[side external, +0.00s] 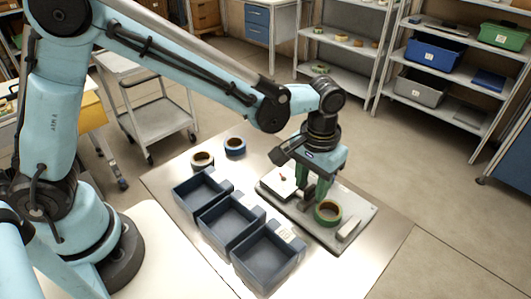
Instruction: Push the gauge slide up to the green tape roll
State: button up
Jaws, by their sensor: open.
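The green tape roll (329,222) lies flat on the pale gauge board (366,208), towards its right end. My gripper (311,201) points down over the board, just left of the roll, with its jaws open. Its fingertips are low, close to the roll's left side; I cannot tell whether they touch it. A white block with a small red mark (277,184) is on the left part of the board, partly behind my gripper. A small pale block (348,228) sits right of the roll. I cannot tell for sure which piece is the gauge slide.
Three dark bins (237,222) stand in a row left of the board, with small pale labels. A tan tape roll (202,159) and a blue tape roll (235,146) lie at the table's back. The table (383,262) is clear at front right.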

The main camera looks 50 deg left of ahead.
jog(key=shift+f, duration=0.1)
grip_shut()
jog(key=shift+d, duration=1.7)
jog(key=shift+c, duration=1.1)
grip_release()
jog(key=shift+o, duration=1.1)
jog(key=shift+a, duration=0.1)
notch_tip(320, 180, up, 12)
